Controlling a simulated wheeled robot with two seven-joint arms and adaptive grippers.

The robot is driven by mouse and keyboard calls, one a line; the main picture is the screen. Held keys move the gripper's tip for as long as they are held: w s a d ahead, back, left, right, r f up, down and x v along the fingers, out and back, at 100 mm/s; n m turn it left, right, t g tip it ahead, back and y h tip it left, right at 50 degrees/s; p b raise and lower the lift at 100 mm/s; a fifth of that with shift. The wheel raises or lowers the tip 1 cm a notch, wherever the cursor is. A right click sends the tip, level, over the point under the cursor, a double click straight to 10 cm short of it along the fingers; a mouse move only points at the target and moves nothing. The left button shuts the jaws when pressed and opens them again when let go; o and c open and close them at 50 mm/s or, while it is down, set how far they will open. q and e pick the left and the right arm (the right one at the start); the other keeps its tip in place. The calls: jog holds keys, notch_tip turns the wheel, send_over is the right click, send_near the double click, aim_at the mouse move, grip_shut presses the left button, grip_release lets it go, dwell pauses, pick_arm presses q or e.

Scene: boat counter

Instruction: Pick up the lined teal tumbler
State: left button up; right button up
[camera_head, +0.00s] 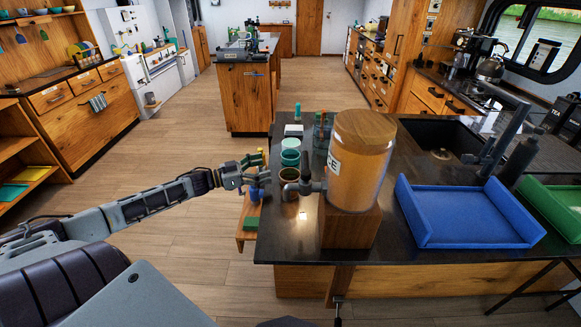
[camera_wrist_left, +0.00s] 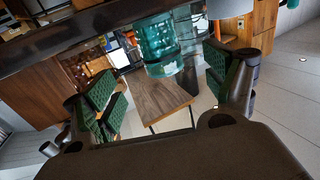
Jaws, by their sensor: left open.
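My left gripper (camera_head: 259,177) is open and empty, just left of the counter edge and the cups. Its spread fingers also frame the left wrist view (camera_wrist_left: 165,78). My right gripper is out of sight.
A brown cup (camera_head: 289,179) stands nearest my left gripper on the counter. A large wood-lidded dispenser (camera_head: 358,165) on a wooden block stands just right of the cups. A blue tray (camera_head: 465,215) lies farther right. A small wooden side shelf (camera_head: 243,229) is below the gripper.

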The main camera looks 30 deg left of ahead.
aim_at(291, 162)
pick_arm(q)
jog(key=shift+b+x, duration=0.4)
jog(key=shift+x, duration=2.2)
jog(key=shift+w, duration=0.15)
jog(key=shift+w+d, duration=0.1)
jog(key=shift+w, duration=0.05)
jog(key=shift+f+x, duration=0.15)
jog(key=shift+x, duration=1.1)
jog(key=shift+f+x, duration=0.1)
jog(key=shift+x, duration=1.15)
jog(key=shift+c, duration=0.2)
jog(key=c, duration=1.2)
